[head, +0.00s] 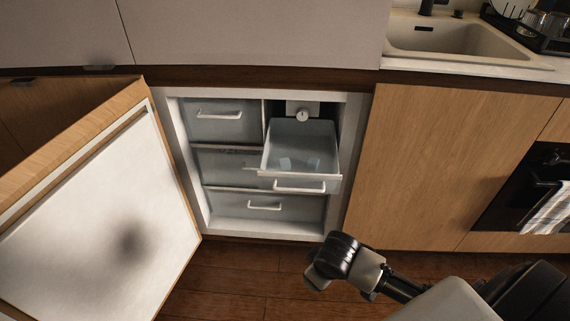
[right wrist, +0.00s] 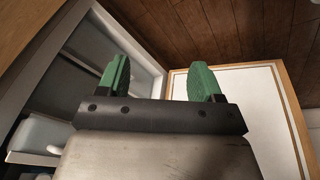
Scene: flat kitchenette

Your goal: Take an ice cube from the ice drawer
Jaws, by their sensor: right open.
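The ice drawer (head: 333,183) is the upper right drawer of the freezer, and it is pulled out. A drawer edge with a white handle, probably the ice drawer (right wrist: 38,132), shows at the lower left of the right wrist view. My right gripper (right wrist: 159,80) has its green fingers wide apart with nothing between them. In the head view my right arm ends low in front of the freezer, below and apart from the drawer. My left gripper is out of view.
The freezer door (head: 85,225) stands wide open at the left; its white inside also shows in the right wrist view (right wrist: 235,115). Other freezer drawers (head: 220,120) are shut. A wooden cabinet front (head: 440,165) is at the right. The wooden floor (head: 230,280) in front is clear.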

